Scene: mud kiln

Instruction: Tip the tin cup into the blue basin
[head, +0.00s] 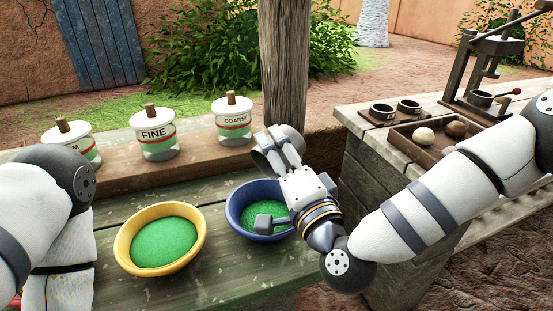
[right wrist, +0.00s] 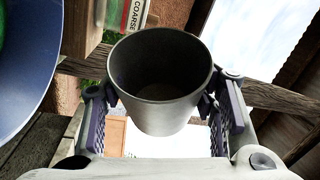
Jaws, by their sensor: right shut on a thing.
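The grey tin cup (head: 264,161) is held tilted above the back rim of the blue basin (head: 231,208). My right gripper (head: 284,152) is shut on it. In the right wrist view the cup (right wrist: 160,115) sits between the two fingers (right wrist: 158,103), and its dark inside looks empty. The blue basin holds green grains and stands on the green bench; part of it is hidden by my gripper. Its blue side also shows at the left edge of the right wrist view (right wrist: 28,75). My left arm is at the left; its gripper is out of view.
A yellow basin (head: 120,248) of green powder stands left of the blue one. Lidded jars, including FINE (head: 156,138) and COARSE (head: 233,124), line the back ledge. A wooden post (head: 285,60) rises behind the cup. A side table (head: 350,117) with a tray and press stands right.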

